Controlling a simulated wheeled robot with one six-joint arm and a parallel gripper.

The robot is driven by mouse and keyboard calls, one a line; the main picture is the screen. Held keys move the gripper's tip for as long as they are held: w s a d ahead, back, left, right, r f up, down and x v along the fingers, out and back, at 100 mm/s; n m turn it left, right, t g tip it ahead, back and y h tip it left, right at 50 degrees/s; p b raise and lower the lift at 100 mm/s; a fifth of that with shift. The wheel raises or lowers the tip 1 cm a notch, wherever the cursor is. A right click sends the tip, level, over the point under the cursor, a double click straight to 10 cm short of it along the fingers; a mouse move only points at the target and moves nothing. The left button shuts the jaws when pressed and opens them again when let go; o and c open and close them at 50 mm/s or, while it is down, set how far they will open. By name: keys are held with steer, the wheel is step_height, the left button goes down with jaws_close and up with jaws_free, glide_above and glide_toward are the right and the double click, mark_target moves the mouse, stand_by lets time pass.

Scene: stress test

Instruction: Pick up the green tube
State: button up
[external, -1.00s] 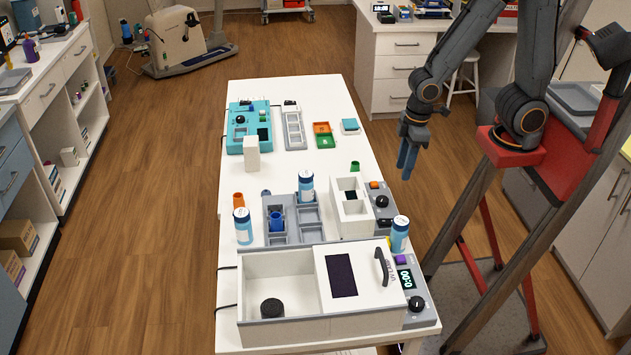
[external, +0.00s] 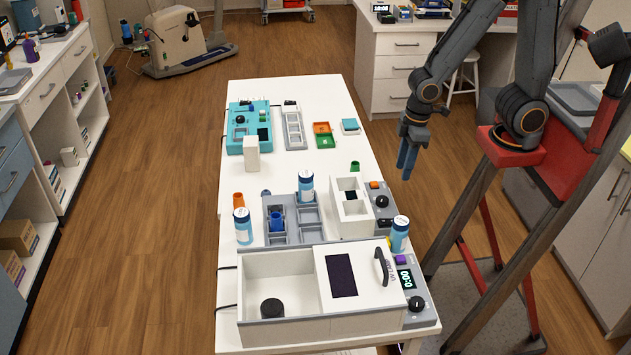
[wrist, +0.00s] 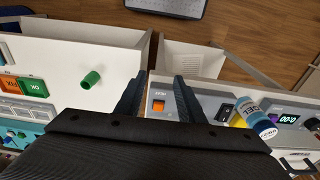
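The small green tube (external: 355,166) stands on the white table (external: 290,92), near its right edge, behind the white block with square wells. In the wrist view the green tube (wrist: 91,79) lies left of my fingers, apart from them. My gripper (external: 406,165) hangs in the air to the right of the tube, beyond the table's right edge in the external picture. In the wrist view the two dark fingers of my gripper (wrist: 159,78) are spread with nothing between them.
The white well block (external: 351,223) with its control unit (external: 381,201) stands in front of the tube. Blue-capped bottles (external: 399,236) and a grey rack (external: 278,236) are nearby. An orange-and-green tray (external: 324,141) stands behind left. Table around the tube is clear.

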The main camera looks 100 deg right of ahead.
steer(key=shift+o, duration=0.2)
steer(key=shift+o, duration=1.3)
steer(key=n+g+p, duration=0.1)
steer(key=n, duration=1.4)
glide_above(355, 164)
step_height(355, 164, down, 5)
steer(key=shift+n, duration=0.3)
steer(key=shift+w+a+f+p, duration=0.15)
steer(key=shift+f+p, duration=0.35)
steer(key=shift+f, duration=0.75)
steer(key=shift+s+a+f+p, duration=0.1)
steer(key=shift+a+f+p, duration=0.25)
steer(key=shift+f, duration=0.85)
steer(key=shift+w+a+f+p, duration=0.1)
steer(key=shift+f+p, duration=0.5)
steer(key=shift+f, duration=0.65)
